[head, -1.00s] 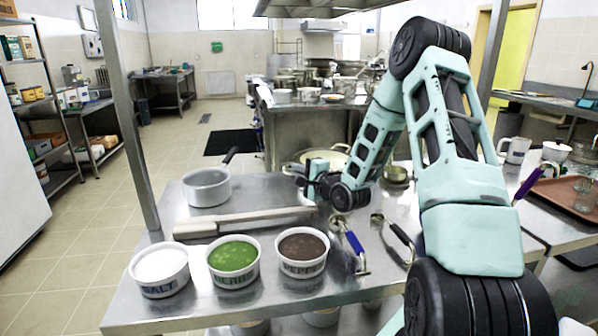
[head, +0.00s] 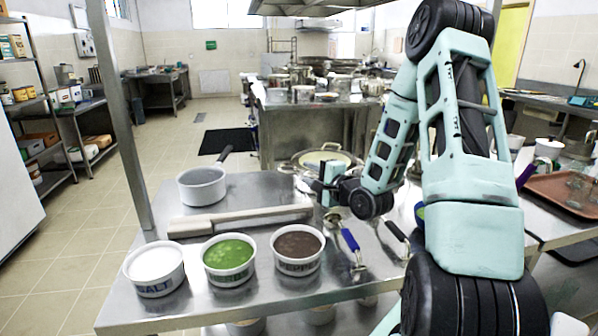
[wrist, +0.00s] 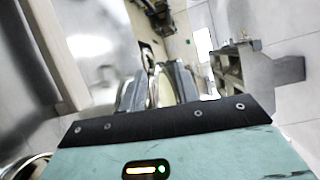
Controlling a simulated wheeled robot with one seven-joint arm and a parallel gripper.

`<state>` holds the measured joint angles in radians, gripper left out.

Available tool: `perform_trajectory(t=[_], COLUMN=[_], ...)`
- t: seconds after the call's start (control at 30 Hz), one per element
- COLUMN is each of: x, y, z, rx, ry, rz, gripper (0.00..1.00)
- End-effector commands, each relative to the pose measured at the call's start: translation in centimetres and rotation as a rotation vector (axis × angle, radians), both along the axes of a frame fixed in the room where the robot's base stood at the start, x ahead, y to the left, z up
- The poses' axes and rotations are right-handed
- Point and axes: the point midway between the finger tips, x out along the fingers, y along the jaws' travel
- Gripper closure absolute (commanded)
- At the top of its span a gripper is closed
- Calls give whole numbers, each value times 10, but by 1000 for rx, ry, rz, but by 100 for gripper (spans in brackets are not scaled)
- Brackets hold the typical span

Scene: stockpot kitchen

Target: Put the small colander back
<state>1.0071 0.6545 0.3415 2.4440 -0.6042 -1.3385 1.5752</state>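My gripper (head: 322,188) is low over the steel table, in front of a wide round metal vessel (head: 300,160) with a pale inside. In the wrist view, two grey fingers (wrist: 158,92) stand apart. A curved metal rim (wrist: 154,88) shows between them, with a pale surface beyond. I cannot tell whether the fingers press on this rim or only stand around it. I cannot pick out the small colander for certain; the rim's owner is mostly hidden by the fingers and wrist.
A grey saucepan (head: 202,188) and a long wooden-looking bar (head: 240,219) lie left of my gripper. Tubs of salt (head: 155,268), green (head: 228,258) and brown (head: 297,248) contents stand in front. A blue-handled utensil (head: 350,240) lies near my gripper. A brown tray (head: 570,193) is at right.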

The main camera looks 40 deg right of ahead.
Motion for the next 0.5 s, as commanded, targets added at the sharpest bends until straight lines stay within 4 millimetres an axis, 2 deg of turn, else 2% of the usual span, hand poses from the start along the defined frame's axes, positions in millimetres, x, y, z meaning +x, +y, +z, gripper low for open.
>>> perform_trajectory(t=[0.1,0.2,0.5], x=[-22,-34,-44], y=[2,3,5], z=[1,2,3], rx=[0,-1,0], ry=[1,0,0], rz=[-3,-2,-1], gripper=[68,68,68])
